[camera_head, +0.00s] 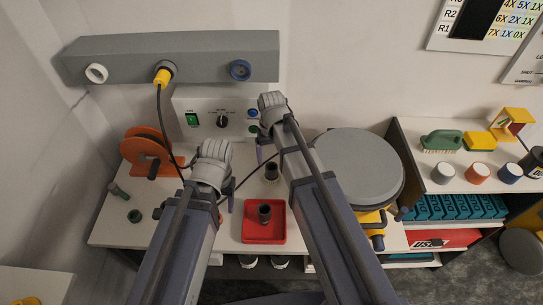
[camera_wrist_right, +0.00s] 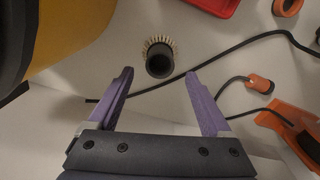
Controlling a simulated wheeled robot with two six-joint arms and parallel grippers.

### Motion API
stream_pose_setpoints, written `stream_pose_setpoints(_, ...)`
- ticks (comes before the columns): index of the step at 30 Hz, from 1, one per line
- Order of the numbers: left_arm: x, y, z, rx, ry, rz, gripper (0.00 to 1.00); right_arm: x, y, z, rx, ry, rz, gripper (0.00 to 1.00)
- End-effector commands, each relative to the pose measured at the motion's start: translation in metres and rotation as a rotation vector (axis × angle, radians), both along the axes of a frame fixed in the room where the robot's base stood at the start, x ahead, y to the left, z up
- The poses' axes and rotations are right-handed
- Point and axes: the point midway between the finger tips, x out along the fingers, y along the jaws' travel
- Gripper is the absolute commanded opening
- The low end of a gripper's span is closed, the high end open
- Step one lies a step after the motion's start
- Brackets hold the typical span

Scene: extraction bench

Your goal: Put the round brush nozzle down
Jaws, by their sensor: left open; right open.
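The round brush nozzle (camera_head: 271,172), a dark tube with a ring of pale bristles at its base, stands on the white bench behind the red tray. In the right wrist view the nozzle (camera_wrist_right: 158,60) shows from above, its dark opening facing the camera. My right gripper (camera_wrist_right: 159,78) is open and empty, its purple fingers spread to either side just short of the nozzle, apart from it. In the head view my right gripper (camera_head: 260,155) is mostly hidden by its wrist. My left gripper (camera_head: 231,203) is open over the bench, left of the nozzle, partly hidden by its arm.
A red tray (camera_head: 250,235) holds another dark nozzle (camera_head: 264,213). An orange reel (camera_head: 146,150) stands at the left. A grey round-lidded yellow canister (camera_head: 358,170) stands close at the right. A black cable (camera_wrist_right: 235,50) runs across the bench beside the nozzle.

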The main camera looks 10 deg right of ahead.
Motion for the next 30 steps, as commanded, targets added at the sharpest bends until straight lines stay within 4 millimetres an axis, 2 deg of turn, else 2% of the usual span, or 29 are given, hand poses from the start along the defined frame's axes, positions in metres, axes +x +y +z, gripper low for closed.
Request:
stream_pose_setpoints(1, 0.000, 0.000, 0.017, 0.000, 0.000, 0.000, 0.62, 0.000, 0.000, 0.017, 0.000, 0.000, 0.000, 0.83)
stream_pose_setpoints(7, 0.000, 0.000, 0.044, 0.000, 0.000, 0.000, 0.62, 0.000, 0.000, 0.044, 0.000, 0.000, 0.000, 0.83)
stream_pose_setpoints(12, 0.000, 0.000, 0.054, 0.000, 0.000, 0.000, 0.62, 0.000, 0.000, 0.053, 0.000, 0.000, 0.000, 0.83)
stream_pose_setpoints(17, 0.000, 0.000, 0.053, 0.000, 0.000, 0.000, 0.62, -0.005, 0.002, 0.053, -0.002, 0.001, 0.007, 0.83)
stream_pose_setpoints(20, 0.000, 0.000, 0.053, 0.000, 0.000, 0.000, 0.62, -0.044, 0.020, 0.053, -0.022, 0.011, 0.068, 0.83)
stream_pose_setpoints(21, 0.000, 0.000, 0.053, 0.000, 0.000, 0.000, 0.62, -0.065, 0.029, 0.053, -0.035, 0.016, 0.104, 0.83)
stream_pose_setpoints(24, 0.000, 0.000, 0.053, 0.000, 0.000, 0.000, 0.62, -0.111, 0.044, 0.053, -0.068, 0.028, 0.185, 0.83)
stream_pose_setpoints(27, 0.000, 0.000, 0.053, 0.000, 0.000, 0.000, 0.62, -0.140, 0.053, 0.054, -0.091, 0.034, 0.242, 0.83)
stream_pose_setpoints(30, 0.000, 0.000, 0.053, 0.000, 0.000, 0.000, 0.62, -0.151, 0.056, 0.054, -0.105, 0.038, 0.268, 0.83)
